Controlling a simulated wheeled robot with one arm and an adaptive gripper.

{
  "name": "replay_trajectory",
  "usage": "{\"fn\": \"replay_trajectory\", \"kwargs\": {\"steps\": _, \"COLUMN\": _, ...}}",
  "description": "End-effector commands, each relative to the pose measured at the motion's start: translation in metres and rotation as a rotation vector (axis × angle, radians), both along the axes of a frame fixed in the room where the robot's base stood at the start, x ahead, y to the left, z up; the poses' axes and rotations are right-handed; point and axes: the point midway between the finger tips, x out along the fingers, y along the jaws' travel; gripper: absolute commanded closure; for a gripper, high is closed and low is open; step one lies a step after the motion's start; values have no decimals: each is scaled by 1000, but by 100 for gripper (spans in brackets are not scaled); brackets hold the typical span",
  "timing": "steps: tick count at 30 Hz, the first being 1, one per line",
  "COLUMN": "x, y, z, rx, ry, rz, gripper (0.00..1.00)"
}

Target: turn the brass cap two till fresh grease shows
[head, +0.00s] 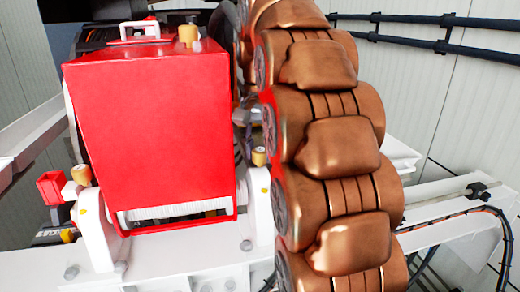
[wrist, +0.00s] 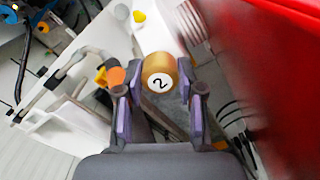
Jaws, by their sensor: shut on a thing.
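In the wrist view, the brass cap two (wrist: 160,74) has a gold rim and a white face with a black "2", seen tilted. My gripper (wrist: 159,100) has its two purple-padded fingers on either side of it, shut on it. No grease can be made out around the cap at this size. In the head view my gripper is not seen. Several yellow-brass caps show there: one on top of the red housing (head: 188,35), one at its right (head: 259,157) and one at its left (head: 82,175). Their numbers are not readable.
The red pump housing (head: 150,125) stands on a white frame (head: 180,265); its red side (wrist: 285,70) is close on the right in the wrist view. An orange piece (wrist: 116,75) lies beside the left finger.

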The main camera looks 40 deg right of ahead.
Motion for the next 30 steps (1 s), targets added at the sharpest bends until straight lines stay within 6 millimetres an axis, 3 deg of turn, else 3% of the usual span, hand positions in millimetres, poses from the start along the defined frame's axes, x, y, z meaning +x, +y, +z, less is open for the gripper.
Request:
{"fn": "replay_trajectory", "kwargs": {"steps": 5, "x": 0, "y": 0, "z": 1, "rx": -2, "ry": -3, "rz": 1, "gripper": 97}}
{"fn": "replay_trajectory", "kwargs": {"steps": 6, "x": 0, "y": 0, "z": 1, "rx": -2, "ry": -3, "rz": 1, "gripper": 60}}
{"fn": "replay_trajectory", "kwargs": {"steps": 13, "x": 0, "y": 0, "z": 0, "rx": 0, "ry": -1, "rz": 1, "gripper": 37}}
{"fn": "replay_trajectory", "kwargs": {"steps": 30, "x": 0, "y": 0, "z": 0, "rx": -1, "ry": -1, "rz": 18, "gripper": 37}}
